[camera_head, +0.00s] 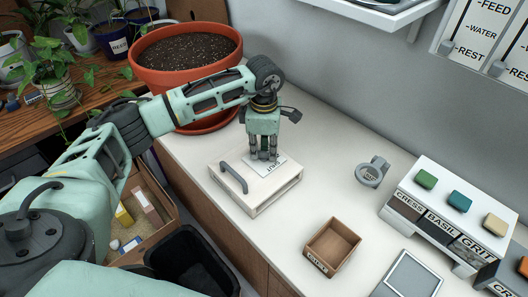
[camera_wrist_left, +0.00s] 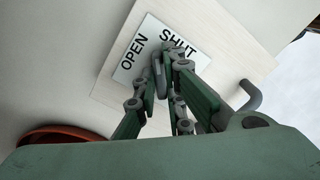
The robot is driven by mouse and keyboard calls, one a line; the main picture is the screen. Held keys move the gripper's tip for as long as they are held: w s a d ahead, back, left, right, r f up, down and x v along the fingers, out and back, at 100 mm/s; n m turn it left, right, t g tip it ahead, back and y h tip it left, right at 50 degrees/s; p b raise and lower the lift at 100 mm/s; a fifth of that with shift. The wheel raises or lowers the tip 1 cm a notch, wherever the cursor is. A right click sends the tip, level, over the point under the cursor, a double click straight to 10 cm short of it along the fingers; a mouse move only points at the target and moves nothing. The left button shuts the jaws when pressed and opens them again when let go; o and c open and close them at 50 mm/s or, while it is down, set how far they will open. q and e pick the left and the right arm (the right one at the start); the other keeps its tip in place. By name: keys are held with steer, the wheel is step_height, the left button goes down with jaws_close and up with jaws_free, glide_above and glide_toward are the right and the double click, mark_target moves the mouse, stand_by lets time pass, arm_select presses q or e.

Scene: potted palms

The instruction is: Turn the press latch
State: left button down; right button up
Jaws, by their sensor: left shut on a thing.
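The press (camera_head: 262,203) is a pale flat box on the white counter, with a grey bar handle (camera_head: 234,177) on its lid. A white label reading OPEN and SHUT lies on the lid; it shows in the left wrist view (camera_wrist_left: 133,56). My left gripper (camera_head: 264,155) points straight down over the label. It is shut on the latch (camera_wrist_left: 158,73), a small grey piece mostly hidden by the fingers, near the gap between the two words. Its exact angle is hard to tell. My right gripper is in neither view.
A large terracotta pot of soil (camera_head: 188,75) stands behind my left arm. A small wooden box (camera_head: 332,246), a grey ring-shaped object (camera_head: 372,171) and a white labelled unit (camera_head: 425,208) with coloured blocks stand to the right. Bare counter lies between them and the press.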

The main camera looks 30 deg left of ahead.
mark_target(264, 152)
arm_select(q)
steer(key=n+b, duration=0.1)
steer(key=n, duration=0.3)
steer(key=shift+n, duration=0.3)
steer(key=shift+n+b, duration=0.55)
steer(key=shift+n, duration=2.05)
steer(key=c, duration=1.8)
jaws_free()
steer(key=shift+c, duration=0.2)
steer(key=shift+r, duration=0.1)
step_height(264, 152, up, 12)
